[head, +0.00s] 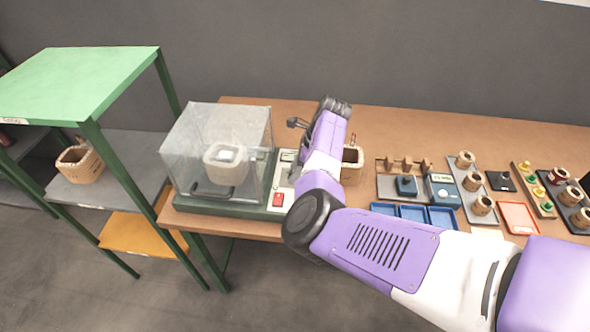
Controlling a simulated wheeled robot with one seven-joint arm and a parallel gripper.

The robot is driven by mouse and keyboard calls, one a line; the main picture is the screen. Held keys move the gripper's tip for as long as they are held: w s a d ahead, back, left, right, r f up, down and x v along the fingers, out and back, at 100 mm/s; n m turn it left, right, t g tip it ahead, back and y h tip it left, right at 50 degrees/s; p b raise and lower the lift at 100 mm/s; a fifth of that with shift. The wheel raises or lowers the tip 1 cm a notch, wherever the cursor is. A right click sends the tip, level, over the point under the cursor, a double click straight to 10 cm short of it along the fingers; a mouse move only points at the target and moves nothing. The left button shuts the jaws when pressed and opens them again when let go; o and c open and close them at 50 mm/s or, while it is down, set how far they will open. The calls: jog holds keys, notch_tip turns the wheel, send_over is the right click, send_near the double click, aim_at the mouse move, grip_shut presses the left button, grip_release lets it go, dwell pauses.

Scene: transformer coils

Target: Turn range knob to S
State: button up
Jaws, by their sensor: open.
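A tester with a clear box on a green base (225,206) stands at the left end of the wooden table. Its pale control panel (284,185) carries a small display and a red switch (278,199). I cannot make out the range knob or its marks; my arm covers the panel's right part. My gripper (297,123) shows only as a small dark shape beyond the panel, left of my wrist. It is open, and I see nothing in it. It looks apart from the panel, but its height is hard to tell.
A basket (352,164) stands close right of my forearm. Blue trays (412,213), a blue device (441,188) and coil racks fill the right side. A green shelf (85,82) stands left. The table's back strip is clear.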

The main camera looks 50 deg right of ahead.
jog(key=shift+f, duration=0.2)
jog(key=shift+c, duration=0.5)
grip_shut()
